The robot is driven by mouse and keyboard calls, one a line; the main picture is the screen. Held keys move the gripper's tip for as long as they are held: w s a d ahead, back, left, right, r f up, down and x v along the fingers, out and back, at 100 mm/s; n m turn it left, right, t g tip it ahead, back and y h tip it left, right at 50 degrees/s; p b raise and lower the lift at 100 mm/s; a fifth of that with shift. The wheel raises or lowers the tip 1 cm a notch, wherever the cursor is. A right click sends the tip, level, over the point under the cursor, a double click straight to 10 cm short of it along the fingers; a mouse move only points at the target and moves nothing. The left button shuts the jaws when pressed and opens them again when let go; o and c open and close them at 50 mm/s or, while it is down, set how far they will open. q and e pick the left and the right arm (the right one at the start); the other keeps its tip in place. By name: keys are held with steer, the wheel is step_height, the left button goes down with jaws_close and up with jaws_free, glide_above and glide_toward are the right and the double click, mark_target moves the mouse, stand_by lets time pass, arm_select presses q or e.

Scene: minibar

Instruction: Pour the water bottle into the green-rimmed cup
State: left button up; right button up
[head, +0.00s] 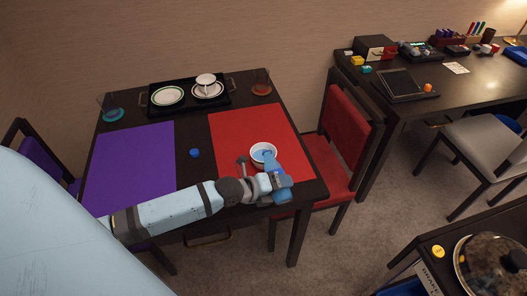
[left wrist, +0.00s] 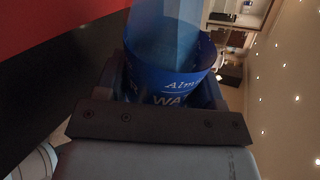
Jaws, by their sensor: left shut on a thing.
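The water bottle (head: 270,163) is blue and see-through. In the head view it is tilted, with its narrow end over the white cup (head: 256,148). The cup stands on the red mat; its rim colour is too small to tell, and the bottle hides part of its inside. My left gripper (head: 279,183) is shut on the bottle, at the mat's front edge. The left wrist view shows the blue bottle (left wrist: 175,60) with white lettering between the jaws. I cannot tell whether water is flowing. My right gripper is not in view.
A purple mat (head: 130,165) lies left of the red mat (head: 230,125). A small blue cap-like thing (head: 194,153) lies between them. A black tray (head: 187,105) with plates and another cup (head: 206,80) is at the back, between two glasses on coasters. A red chair (head: 345,125) stands right.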

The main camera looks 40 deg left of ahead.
arm_select(q)
steer(key=shift+w+a+r+n, duration=0.15)
steer(key=shift+r+n, duration=0.15)
steer(key=shift+r, duration=0.15)
stand_by(1.0)
steer(key=shift+f, duration=0.2)
steer(key=shift+s+d+f+b, duration=0.15)
steer(key=shift+f+b, duration=0.1)
steer(key=shift+f, duration=0.15)
steer(key=shift+s+d+f+b, duration=0.15)
steer(key=shift+f+b, duration=0.05)
steer(key=shift+f, duration=0.15)
steer(key=shift+w+a+r+m+t+p, duration=0.15)
steer(key=shift+r+m+t+p, duration=0.25)
steer(key=shift+m, duration=0.3)
steer(key=shift+w+a+m+y+p, duration=0.25)
steer(key=shift+m+y+p, duration=0.15)
steer(key=shift+m, duration=0.1)
steer(key=shift+t, duration=0.3)
steer(key=shift+a, duration=0.1)
